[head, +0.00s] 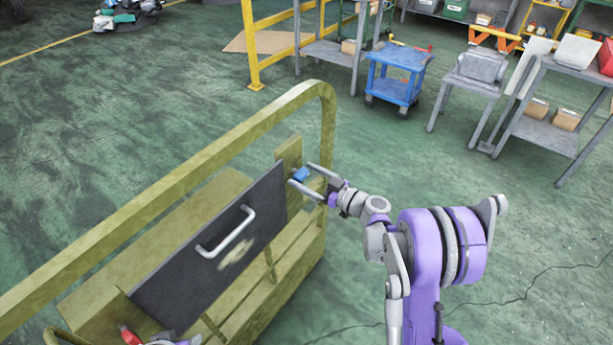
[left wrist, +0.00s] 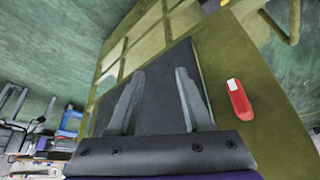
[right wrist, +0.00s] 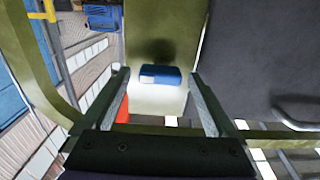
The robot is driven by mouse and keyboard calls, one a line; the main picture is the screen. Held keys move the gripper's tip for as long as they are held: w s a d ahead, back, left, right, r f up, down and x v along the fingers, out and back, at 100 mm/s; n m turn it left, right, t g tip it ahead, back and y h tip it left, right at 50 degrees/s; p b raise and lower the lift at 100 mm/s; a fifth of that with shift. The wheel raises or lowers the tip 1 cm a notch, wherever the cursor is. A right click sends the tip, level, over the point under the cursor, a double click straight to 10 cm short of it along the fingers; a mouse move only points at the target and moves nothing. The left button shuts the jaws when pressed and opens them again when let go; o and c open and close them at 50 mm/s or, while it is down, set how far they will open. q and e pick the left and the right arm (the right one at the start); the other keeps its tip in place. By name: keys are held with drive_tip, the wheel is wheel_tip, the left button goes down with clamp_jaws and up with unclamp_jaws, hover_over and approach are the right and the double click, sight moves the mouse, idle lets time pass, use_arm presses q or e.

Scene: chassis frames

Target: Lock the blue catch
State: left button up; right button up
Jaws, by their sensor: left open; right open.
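The blue catch (head: 301,174) sits on the olive frame's upright plate, just right of the dark panel (head: 180,275) with its pale handle (head: 228,233). My right gripper (head: 302,178) is open with its fingers on either side of the catch. In the right wrist view the catch (right wrist: 160,75) lies ahead, between the open fingers (right wrist: 160,95), and contact cannot be told. A red catch (head: 130,335) is at the panel's lower left. My left gripper (left wrist: 155,100) is open and empty, with the red catch (left wrist: 238,98) to the right of its fingers.
The olive frame's top rail (head: 180,190) runs behind and above the panel, curving down near my right gripper. A blue cart (head: 396,75), grey tables and shelves stand farther back. The green floor around the frame is mostly clear.

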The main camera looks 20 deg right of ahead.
drive_tip(key=c, duration=1.4)
drive_tip(key=shift+o, duration=0.2)
drive_tip(key=shift+m, duration=0.3)
drive_tip(key=m+b, duration=0.1)
drive_tip(key=m, duration=0.2)
drive_tip(key=shift+f+b, duration=0.1)
drive_tip(key=shift+b, duration=0.25)
drive_tip(key=m+b, duration=0.1)
drive_tip(key=m, duration=0.4)
drive_tip(key=shift+d+b, duration=0.1)
drive_tip(key=shift+b, duration=0.25)
drive_tip(key=m+b, duration=0.1)
drive_tip(key=m, duration=0.3)
drive_tip(key=shift+f+m, duration=0.1)
drive_tip(key=shift+m, duration=0.2)
drive_tip(key=m+b, duration=0.1)
drive_tip(key=m, duration=0.3)
drive_tip(key=shift+m+b, duration=0.3)
drive_tip(key=shift+b, duration=0.05)
